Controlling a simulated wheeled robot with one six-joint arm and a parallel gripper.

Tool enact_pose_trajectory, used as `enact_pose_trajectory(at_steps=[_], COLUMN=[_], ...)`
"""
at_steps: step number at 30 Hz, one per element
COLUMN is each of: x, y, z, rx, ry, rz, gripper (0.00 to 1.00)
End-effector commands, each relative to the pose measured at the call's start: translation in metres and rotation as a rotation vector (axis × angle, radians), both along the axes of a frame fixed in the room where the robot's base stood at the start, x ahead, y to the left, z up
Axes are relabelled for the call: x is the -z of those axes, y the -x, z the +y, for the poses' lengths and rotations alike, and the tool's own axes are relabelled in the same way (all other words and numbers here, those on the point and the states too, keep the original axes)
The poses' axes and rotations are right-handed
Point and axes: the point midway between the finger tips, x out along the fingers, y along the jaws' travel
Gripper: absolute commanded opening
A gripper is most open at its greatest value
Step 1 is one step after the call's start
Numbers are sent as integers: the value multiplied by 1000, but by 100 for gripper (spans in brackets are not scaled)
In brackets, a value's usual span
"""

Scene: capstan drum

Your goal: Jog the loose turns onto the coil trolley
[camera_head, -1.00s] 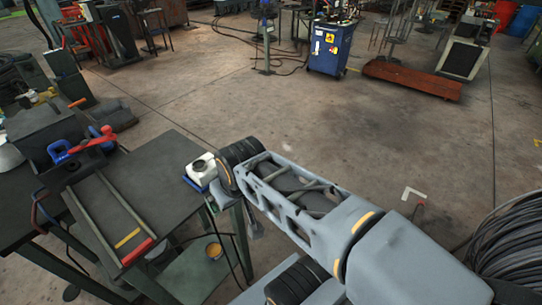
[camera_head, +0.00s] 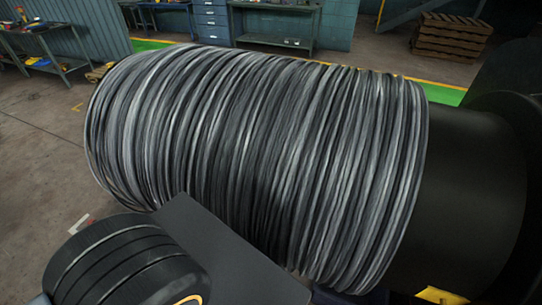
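A large coil of grey and black wire turns (camera_head: 270,150) fills the middle of the view, wound around a smooth dark drum (camera_head: 465,190). The turns are packed side by side, and some stand slightly uneven. The drum's bare part shows at the right, running to a wider dark flange (camera_head: 515,125). I cannot make out a coil trolley. A ribbed black joint of my arm shows at the lower left, in front of the coil. My gripper is not in view, so its state and hold are hidden.
A dark flat plate (camera_head: 225,265) lies in front of the coil's lower edge; I cannot tell what it belongs to. A yellow piece (camera_head: 440,296) is below the drum. Behind are a blue drawer cabinet (camera_head: 212,22), a workbench (camera_head: 275,30) and wooden pallets (camera_head: 452,38). Concrete floor (camera_head: 40,150) is open at left.

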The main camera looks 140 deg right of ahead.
Motion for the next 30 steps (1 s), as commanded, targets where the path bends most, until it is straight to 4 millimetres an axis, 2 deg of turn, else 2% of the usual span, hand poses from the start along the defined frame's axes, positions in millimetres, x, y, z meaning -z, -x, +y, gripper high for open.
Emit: enact_pose_trajectory(at_steps=[2, 30], x=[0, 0], y=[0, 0], z=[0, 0], rx=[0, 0], ry=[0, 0], rz=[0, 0], gripper=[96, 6])
